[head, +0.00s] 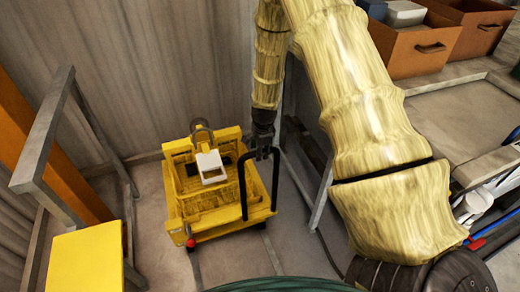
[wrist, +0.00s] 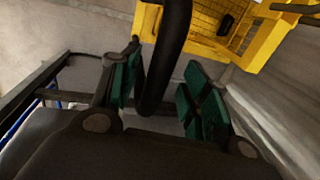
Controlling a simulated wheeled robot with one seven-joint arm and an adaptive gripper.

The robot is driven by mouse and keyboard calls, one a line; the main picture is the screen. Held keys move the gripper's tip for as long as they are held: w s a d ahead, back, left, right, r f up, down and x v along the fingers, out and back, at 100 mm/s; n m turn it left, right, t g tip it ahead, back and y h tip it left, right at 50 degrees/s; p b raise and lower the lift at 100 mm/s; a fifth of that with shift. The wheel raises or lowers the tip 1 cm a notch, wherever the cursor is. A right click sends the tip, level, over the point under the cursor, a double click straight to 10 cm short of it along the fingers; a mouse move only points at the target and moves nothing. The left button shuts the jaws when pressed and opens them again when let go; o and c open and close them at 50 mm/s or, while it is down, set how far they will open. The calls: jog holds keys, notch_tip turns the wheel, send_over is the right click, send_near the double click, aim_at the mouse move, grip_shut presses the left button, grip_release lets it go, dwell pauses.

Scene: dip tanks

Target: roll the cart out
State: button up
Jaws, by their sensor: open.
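The yellow cart (head: 220,224) stands on the floor at the back, left of my arm in the head view. Its black hoop handle (head: 242,188) rises at its right side. My gripper (head: 265,152) points down at the top of that handle. In the wrist view the green pads of my gripper (wrist: 163,90) are apart, with the dark handle bar (wrist: 172,48) running between them. I see a gap on the right side; contact on the left side is unclear. Part of the yellow cart body (wrist: 205,48) shows beyond the bar.
A white piece (head: 211,167) sits on the cart. A grey rail frame (head: 45,130) and a yellow block (head: 85,262) stand at left. A grey post (head: 322,195) stands right of the cart. Brown bins (head: 415,55) are at upper right. Some floor in front of the cart is clear.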

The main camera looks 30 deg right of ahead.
jog(key=shift+w+f, duration=0.1)
jog(key=shift+f, duration=0.35)
grip_shut()
